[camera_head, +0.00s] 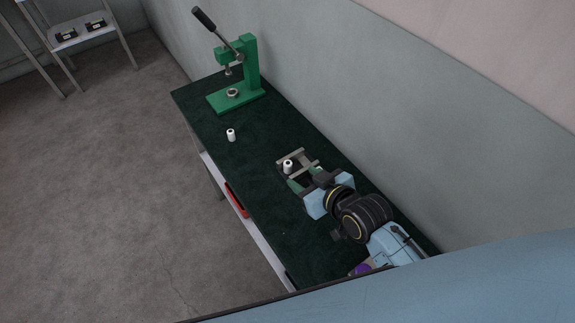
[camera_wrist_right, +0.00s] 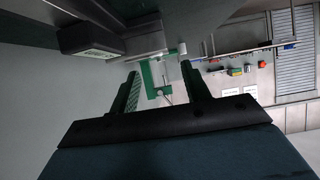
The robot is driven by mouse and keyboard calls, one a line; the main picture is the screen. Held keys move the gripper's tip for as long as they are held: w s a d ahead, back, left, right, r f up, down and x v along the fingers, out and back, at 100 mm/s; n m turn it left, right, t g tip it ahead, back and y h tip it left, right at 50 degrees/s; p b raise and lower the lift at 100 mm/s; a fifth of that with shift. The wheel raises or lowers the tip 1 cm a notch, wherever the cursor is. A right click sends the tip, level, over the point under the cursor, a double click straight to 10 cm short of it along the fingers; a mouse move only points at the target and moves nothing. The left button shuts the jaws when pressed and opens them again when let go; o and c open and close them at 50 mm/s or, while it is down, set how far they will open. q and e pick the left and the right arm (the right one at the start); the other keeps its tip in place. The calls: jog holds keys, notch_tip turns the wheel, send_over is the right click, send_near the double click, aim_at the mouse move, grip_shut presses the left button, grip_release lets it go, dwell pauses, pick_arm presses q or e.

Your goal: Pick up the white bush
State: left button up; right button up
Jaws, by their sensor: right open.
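One white bush (camera_head: 231,134), a small cylinder, stands upright on the dark green bench top. A second white bush (camera_head: 288,166) shows farther right, close to the fingers of my right gripper (camera_head: 297,171). I cannot tell whether the fingers touch it. In the wrist view my right gripper (camera_wrist_right: 163,82) has its two fingers spread apart, with nothing clamped between them. A small white piece (camera_wrist_right: 182,48) shows just beyond the right finger's tip; I cannot tell which bush it is. My left gripper is not in view.
A green lever press (camera_head: 249,66) stands at the bench's far end; it also shows in the wrist view (camera_wrist_right: 150,80). A wall runs along the bench's right side. A red item (camera_head: 236,200) lies below the left edge. A shelf (camera_head: 84,36) stands far left.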

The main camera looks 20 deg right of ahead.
aim_at(288, 164)
jog(key=x, duration=0.4)
jog(key=b+x, duration=0.1)
jog(key=x, duration=0.2)
jog(key=shift+w+d+r, duration=0.25)
jog(key=shift+w+d, duration=0.05)
jog(key=shift+w, duration=0.05)
jog(key=shift+c, duration=0.5)
grip_shut()
